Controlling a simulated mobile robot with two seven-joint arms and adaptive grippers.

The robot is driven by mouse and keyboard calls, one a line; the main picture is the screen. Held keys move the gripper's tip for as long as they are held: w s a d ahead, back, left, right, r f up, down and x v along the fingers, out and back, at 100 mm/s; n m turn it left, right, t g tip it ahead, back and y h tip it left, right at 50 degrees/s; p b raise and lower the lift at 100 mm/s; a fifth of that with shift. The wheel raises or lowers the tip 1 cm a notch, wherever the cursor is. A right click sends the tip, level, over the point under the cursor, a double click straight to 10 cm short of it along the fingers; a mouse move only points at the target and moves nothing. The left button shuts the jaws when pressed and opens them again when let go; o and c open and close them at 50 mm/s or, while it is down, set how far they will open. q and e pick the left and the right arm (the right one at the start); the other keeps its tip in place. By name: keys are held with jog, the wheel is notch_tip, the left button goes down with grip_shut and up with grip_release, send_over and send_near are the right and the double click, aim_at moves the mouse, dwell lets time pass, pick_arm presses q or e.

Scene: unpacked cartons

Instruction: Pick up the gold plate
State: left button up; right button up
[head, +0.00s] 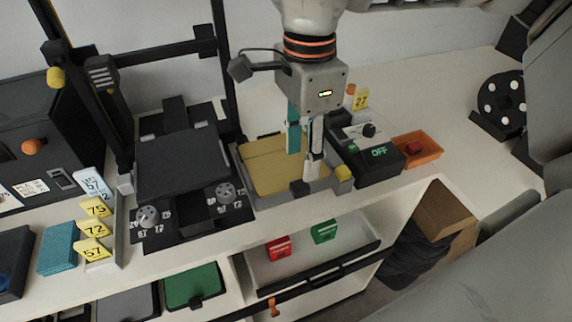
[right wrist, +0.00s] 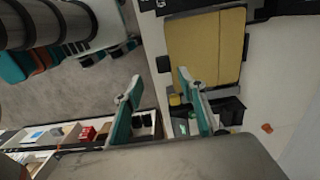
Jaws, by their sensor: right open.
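The gold plate (head: 265,168) lies flat in a shallow dark-edged holder on the white bench in the head view. It also shows in the right wrist view (right wrist: 207,45), toward the top right. My right gripper (head: 303,165) points down over the plate's right part and hides some of it. Its two teal-and-grey fingers stand apart with nothing between them, as the right wrist view (right wrist: 158,85) also shows. I cannot tell how far the fingertips are above the plate. My left gripper is not in view.
A black box reading OFF (head: 370,160) and an orange tray (head: 417,148) stand right of the plate. A black press-like device with dials (head: 185,165) stands left. An open shelf (head: 310,252) with red and green items lies below the bench edge.

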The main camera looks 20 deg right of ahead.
aim_at(300, 184)
jog(key=shift+w+d+f, duration=0.1)
jog(key=shift+w+d, duration=0.05)
jog(key=shift+d, duration=0.1)
notch_tip(300, 184, down, 8)
jog(key=shift+w+a+r, duration=0.15)
jog(key=shift+r, duration=0.1)
grip_shut()
